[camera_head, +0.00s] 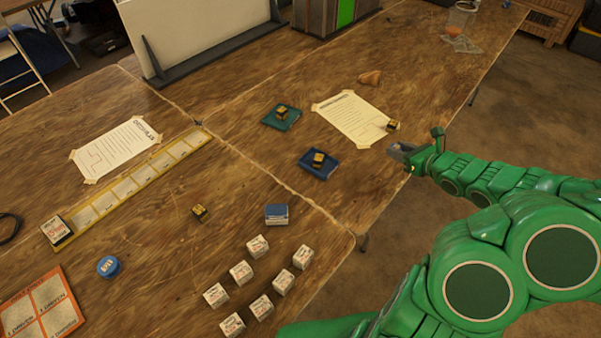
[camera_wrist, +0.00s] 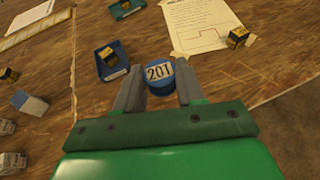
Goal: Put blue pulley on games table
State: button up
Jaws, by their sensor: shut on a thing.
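My gripper (camera_head: 402,151) is at the right edge of the wooden tables in the head view. In the wrist view, my gripper (camera_wrist: 159,88) is shut on a round blue pulley (camera_wrist: 158,86) with a pale top label reading "20T". The pulley is not clear in the head view. A second round blue piece with a pale label (camera_head: 109,267) lies on the front-left tabletop (camera_head: 150,235). That tabletop also bears an orange four-square board (camera_head: 42,306) and a yellow strip of squares (camera_head: 135,190). No label names either tabletop as the games table.
The right tabletop (camera_head: 240,90) holds a teal tray (camera_head: 270,122) and a blue tray (camera_head: 311,170), each with a black-and-yellow block, and a taped paper (camera_head: 350,117). Bare wood lies around the blue piece.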

jog(key=w+a+f+n+g+y, duration=0.1)
jog(key=a+n+g+y, duration=0.25)
jog(key=a, duration=1.45)
jog(key=w+a+f+n+g+y, duration=0.1)
jog(key=a+f+n+g+y, duration=0.2)
jog(key=a, duration=1.5)
jog(key=n+g, duration=0.8)
send_over(169, 247)
jog(key=shift+y, duration=0.25)
jog(key=shift+f, duration=4.3)
jog(key=shift+f, duration=0.1)
jog(key=o, duration=1)
jog(key=shift+f, duration=0.1)
jog(key=shift+o, duration=0.2)
